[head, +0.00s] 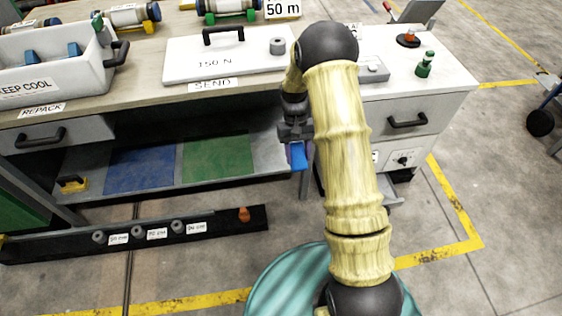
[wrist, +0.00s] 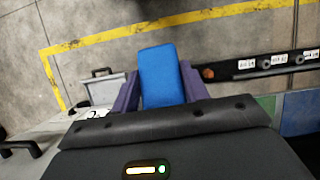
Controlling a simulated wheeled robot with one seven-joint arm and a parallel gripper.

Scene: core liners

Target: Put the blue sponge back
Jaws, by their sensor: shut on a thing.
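The blue sponge (wrist: 162,75) is a small blue block. My gripper (wrist: 158,92) is shut on it, with one purple finger on each side of it in the wrist view. In the head view my gripper (head: 298,150) points down in front of the bench, and the blue sponge (head: 299,156) shows at its tip, beside the right end of the lower shelf. A blue mat (head: 141,169) and a green mat (head: 217,157) lie on that shelf; both look bare. My arm hides part of the bench's right side.
A white "KEEP COOL" box (head: 52,88) and a white lidded "150 N" panel (head: 225,58) sit on the bench top (head: 140,85). A black rail (head: 140,235) with pegs and labels lies low in front. A drawer unit (head: 425,118) stands right.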

